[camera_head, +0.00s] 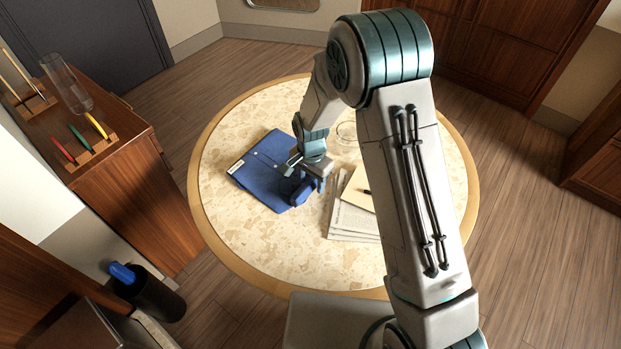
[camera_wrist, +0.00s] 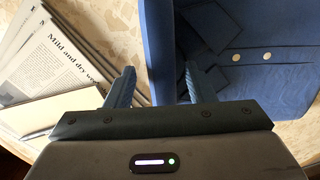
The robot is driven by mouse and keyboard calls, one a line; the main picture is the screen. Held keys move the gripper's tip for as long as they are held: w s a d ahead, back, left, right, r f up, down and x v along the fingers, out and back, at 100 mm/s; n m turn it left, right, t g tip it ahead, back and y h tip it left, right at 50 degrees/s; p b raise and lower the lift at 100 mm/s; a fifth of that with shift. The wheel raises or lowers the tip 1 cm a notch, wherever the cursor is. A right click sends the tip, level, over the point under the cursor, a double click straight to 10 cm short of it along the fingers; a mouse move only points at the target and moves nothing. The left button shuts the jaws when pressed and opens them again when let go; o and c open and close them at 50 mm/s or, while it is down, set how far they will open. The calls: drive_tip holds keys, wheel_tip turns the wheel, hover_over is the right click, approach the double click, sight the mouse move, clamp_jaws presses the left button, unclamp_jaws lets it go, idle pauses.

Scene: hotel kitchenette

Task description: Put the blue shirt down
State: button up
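The blue shirt (camera_head: 262,172), folded flat with pale buttons, lies on the left half of the round table (camera_head: 272,258). My gripper (camera_head: 301,184) is low over the shirt's right edge. In the wrist view my gripper's fingers (camera_wrist: 157,82) stand apart, one on each side of the near edge of the shirt (camera_wrist: 282,88). A gap shows between the left finger and the cloth. The right finger is over or against the shirt; I cannot tell if it touches. My arm hides part of the table.
Newspapers (camera_head: 350,223) lie on the table to the right of the shirt, with a tan folder (camera_head: 358,192) on top. A clear glass dish (camera_head: 346,131) is behind my arm. The table's front is bare. A wooden cabinet (camera_head: 125,195) stands at left.

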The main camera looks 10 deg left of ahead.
wheel_tip(320, 180, up, 13)
drive_tip(key=shift+f+b, duration=0.2)
drive_tip(key=shift+b, duration=0.1)
idle(0.5)
drive_tip(key=s+d+r+n+t, duration=0.1)
drive_tip(key=s+d+r, duration=0.2)
drive_tip(key=d+r, duration=0.25)
drive_tip(key=s+d+r+n, duration=0.2)
drive_tip(key=s+d+r, duration=0.25)
drive_tip(key=d, duration=0.25)
drive_tip(key=s+d+r+n+t, duration=0.1)
drive_tip(key=s+d+r+n, duration=0.1)
drive_tip(key=s+d, duration=0.7)
drive_tip(key=shift+s+r+n+t, duration=0.3)
drive_tip(key=shift+s+r+t, duration=0.1)
drive_tip(key=shift+s+r, duration=0.5)
drive_tip(key=shift+o, duration=0.4)
drive_tip(key=shift+s+d+f, duration=0.1)
drive_tip(key=shift+s+d, duration=0.1)
drive_tip(key=shift+s, duration=0.45)
